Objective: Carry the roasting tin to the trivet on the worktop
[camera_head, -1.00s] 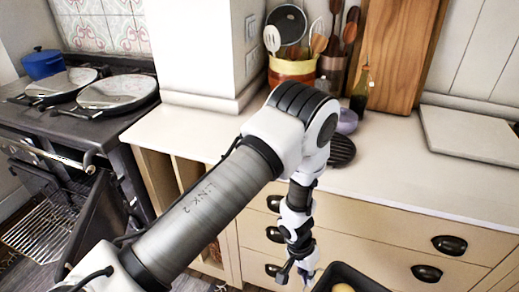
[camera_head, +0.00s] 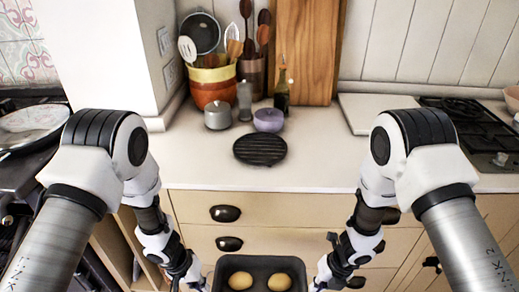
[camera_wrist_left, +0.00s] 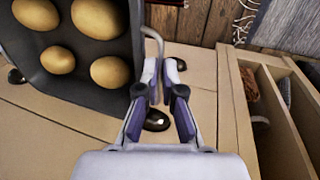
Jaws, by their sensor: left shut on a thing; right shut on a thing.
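The dark roasting tin (camera_head: 260,266) is at the bottom middle of the head view, in front of the drawers and below worktop height. It holds several round, tan potatoes (camera_wrist_left: 110,72). My left gripper (camera_head: 201,287) is at the tin's left end, shut on its wire handle (camera_wrist_left: 154,40), as the left wrist view shows. My right gripper (camera_head: 317,286) is at the right end, shut on the tin; its fingertips are cut off at the frame edge. The black, round, ribbed trivet (camera_head: 260,149) lies flat and bare on the worktop (camera_head: 330,165), ahead of the tin.
Behind the trivet stand a lilac bowl (camera_head: 268,120), a grey pot (camera_head: 217,115), a bottle (camera_head: 281,95) and a utensil crock (camera_head: 211,82). A pale board (camera_head: 378,108) and a black hob (camera_head: 470,125) are to the right. Worktop beside the trivet is clear.

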